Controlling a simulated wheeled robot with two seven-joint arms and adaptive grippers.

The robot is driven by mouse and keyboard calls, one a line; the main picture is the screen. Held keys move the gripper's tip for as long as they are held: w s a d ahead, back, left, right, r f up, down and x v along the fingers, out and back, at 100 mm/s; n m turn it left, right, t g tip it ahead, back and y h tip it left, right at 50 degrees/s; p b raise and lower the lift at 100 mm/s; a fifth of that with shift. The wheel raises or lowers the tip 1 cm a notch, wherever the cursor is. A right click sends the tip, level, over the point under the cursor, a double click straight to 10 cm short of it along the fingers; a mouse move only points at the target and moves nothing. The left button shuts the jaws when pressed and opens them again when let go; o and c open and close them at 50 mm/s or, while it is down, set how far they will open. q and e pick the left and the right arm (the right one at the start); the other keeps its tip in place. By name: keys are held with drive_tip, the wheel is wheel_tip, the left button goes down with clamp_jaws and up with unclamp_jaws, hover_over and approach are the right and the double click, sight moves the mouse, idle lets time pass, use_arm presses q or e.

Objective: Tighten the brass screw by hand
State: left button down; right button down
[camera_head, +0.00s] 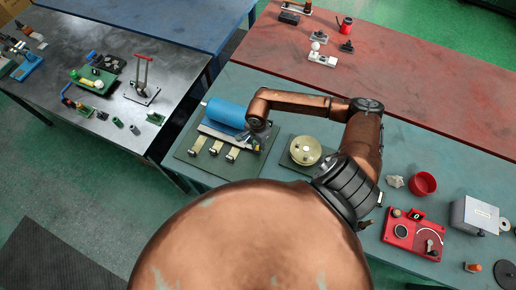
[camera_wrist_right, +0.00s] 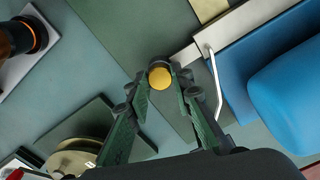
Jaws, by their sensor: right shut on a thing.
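The brass screw (camera_wrist_right: 160,77) shows in the right wrist view as a round yellow head with a dark piece behind it. My right gripper (camera_wrist_right: 161,86) is shut on it, one green finger on each side. In the head view my right gripper (camera_head: 251,137) is at the right end of the device with the blue cylinder (camera_head: 227,112); the screw is too small to make out surely there. The blue cylinder also shows in the wrist view (camera_wrist_right: 290,95), right of the fingers, with a bent metal rod (camera_wrist_right: 214,82) close to the right finger. My left gripper is out of view.
The device stands on a dark green plate (camera_head: 184,153) with several pale-ended levers. A cream disc (camera_head: 305,150) on its own plate lies just right. A red bowl (camera_head: 423,184) and a red control box (camera_head: 414,236) are farther right on the green table.

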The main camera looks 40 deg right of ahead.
drive_tip(key=shift+m, duration=0.6)
drive_tip(key=m, duration=0.4)
drive_tip(key=shift+m, duration=0.5)
drive_tip(key=m, duration=0.5)
drive_tip(key=shift+p, duration=0.35)
